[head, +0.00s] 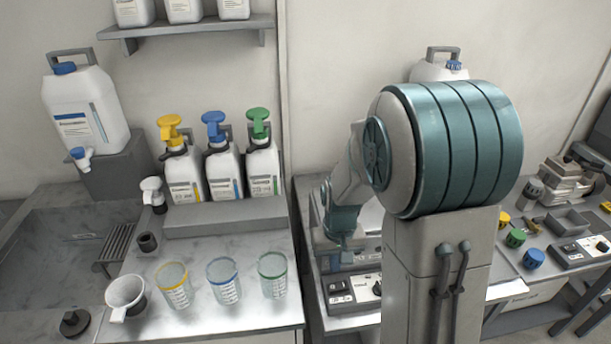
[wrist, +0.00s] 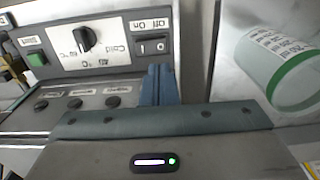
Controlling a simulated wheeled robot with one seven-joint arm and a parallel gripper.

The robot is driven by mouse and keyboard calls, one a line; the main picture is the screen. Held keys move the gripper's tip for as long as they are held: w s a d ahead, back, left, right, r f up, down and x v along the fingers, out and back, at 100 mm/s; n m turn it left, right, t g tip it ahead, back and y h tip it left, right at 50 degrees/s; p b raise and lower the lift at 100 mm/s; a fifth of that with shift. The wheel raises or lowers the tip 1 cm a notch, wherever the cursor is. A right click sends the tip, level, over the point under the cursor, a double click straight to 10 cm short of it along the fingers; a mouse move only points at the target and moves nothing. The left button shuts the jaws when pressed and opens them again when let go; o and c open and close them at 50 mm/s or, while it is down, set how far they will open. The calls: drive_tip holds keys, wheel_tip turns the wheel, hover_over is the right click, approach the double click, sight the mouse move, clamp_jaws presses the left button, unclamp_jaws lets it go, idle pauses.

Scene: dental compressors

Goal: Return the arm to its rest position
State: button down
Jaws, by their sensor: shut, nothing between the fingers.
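My teal and grey arm stands right of centre in the head view, bent, with its forearm reaching down to the left. My gripper (head: 346,246) is partly visible at its lower end, above a grey device with a control panel (head: 352,290). In the wrist view the gripper's blue-grey fingers (wrist: 158,84) are together, with nothing between them. They appear in front of the same panel (wrist: 110,50), just below its off/on switch (wrist: 152,46). I cannot tell whether they touch it. The panel's black dial (wrist: 86,40) and green button (wrist: 37,59) also show.
A green-rimmed beaker (head: 272,277) stands left of the device, beside yellow-rimmed (head: 174,287) and blue-rimmed (head: 223,281) ones. Several pump bottles stand behind, below a shelf (head: 185,30). A sink (head: 65,245) is at left. The right bench holds coloured caps (head: 515,238) and another device (head: 580,252).

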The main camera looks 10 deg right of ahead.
drive_tip(key=s+r+t, duration=0.3)
drive_tip(key=s+r, duration=1.1)
drive_tip(key=shift+s+r, duration=0.2)
drive_tip(key=shift+s, duration=0.05)
drive_tip(key=shift+d, duration=0.1)
